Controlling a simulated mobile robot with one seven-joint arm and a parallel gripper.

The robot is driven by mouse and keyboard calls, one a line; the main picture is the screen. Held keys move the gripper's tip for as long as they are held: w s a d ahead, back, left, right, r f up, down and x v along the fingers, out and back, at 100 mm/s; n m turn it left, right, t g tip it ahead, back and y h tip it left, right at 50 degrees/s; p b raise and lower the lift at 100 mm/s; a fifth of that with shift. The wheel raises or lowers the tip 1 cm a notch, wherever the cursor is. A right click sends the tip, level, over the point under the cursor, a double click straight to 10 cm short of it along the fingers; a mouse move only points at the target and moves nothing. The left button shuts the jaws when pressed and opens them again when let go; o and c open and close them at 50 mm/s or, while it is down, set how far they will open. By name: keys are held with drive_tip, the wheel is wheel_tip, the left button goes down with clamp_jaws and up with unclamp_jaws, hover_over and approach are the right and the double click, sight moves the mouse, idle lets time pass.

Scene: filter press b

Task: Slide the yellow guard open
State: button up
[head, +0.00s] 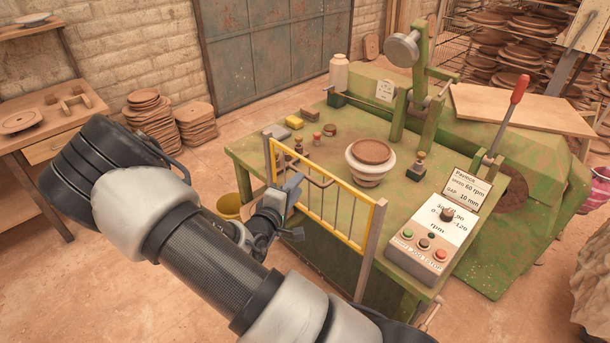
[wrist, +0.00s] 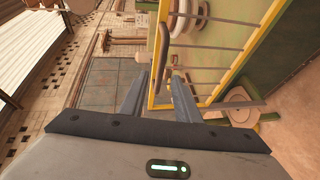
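The yellow guard (head: 350,184) is a barred frame standing upright along the near edge of the green machine table, between two grey posts. A dark handle shows near its top rail. My gripper (head: 291,208) is at the guard's left part, on the near side, with its fingers apart. In the wrist view, the guard (wrist: 250,46) fills the upper right, and one yellow end rail runs between the two spread fingers of my gripper (wrist: 160,97). I cannot tell whether either finger touches it.
Behind the guard, a brown-topped pale mould (head: 371,168) and small items stand on the green table (head: 330,150). A control box (head: 428,243) and a red-tipped lever (head: 508,115) are at the right. A yellow bucket (head: 229,206) stands by the table's left side.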

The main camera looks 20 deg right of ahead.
drive_tip(key=x, duration=0.7)
drive_tip(key=shift+f+p, duration=0.1)
drive_tip(key=shift+p, duration=0.2)
clamp_jaws()
